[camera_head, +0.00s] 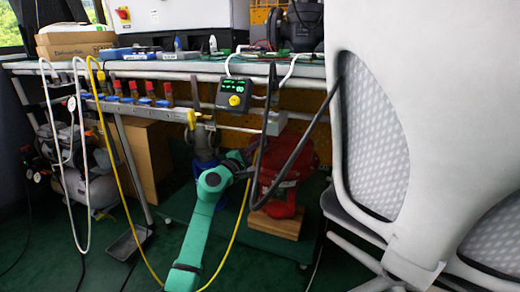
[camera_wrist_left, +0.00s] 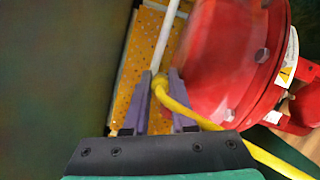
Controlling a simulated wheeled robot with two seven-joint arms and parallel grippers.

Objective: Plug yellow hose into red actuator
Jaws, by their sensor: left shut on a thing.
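The red actuator (camera_head: 281,193) sits on a wooden block under the workbench, partly hidden by a black cable and my arm. It fills the upper right of the left wrist view (camera_wrist_left: 225,60). My left gripper (camera_head: 250,155) is beside the actuator at its left. In the wrist view its purple fingers (camera_wrist_left: 160,88) are shut on the yellow hose (camera_wrist_left: 176,107) near its end. The hose trails off to the lower right there. In the head view the yellow hose (camera_head: 118,178) hangs from the bench and loops along the floor. Contact between hose end and actuator cannot be told. My right gripper is out of view.
A white and grey chair (camera_head: 405,120) blocks the right side. A dark cable (camera_head: 300,145) hangs in front of the actuator. A control box (camera_head: 234,94) hangs from the bench edge (camera_head: 190,70). White hoses (camera_head: 75,150) hang at left. A white tube (camera_wrist_left: 166,35) lies beyond my fingertips.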

